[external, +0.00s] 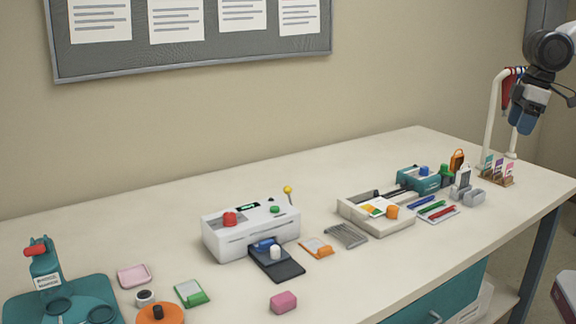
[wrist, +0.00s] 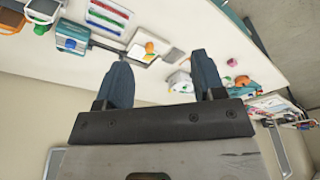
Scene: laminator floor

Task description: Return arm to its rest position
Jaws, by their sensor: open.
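My gripper (external: 523,119) is raised above the right end of the table (external: 330,285) in the external view, in front of the wall. In the wrist view my gripper (wrist: 162,82) shows two blue fingers spread well apart with nothing between them. It is clear of the tabletop and touches nothing that I can see. My arm comes down from the top right corner, and its base is out of view.
A white curved stand (external: 494,115) rises close to my gripper. Below are a card rack (external: 496,175), a teal box (external: 418,180) and a tray of pens (external: 434,211). A white laminator (external: 250,229) stands mid-table. A teal press (external: 60,290) is at far left.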

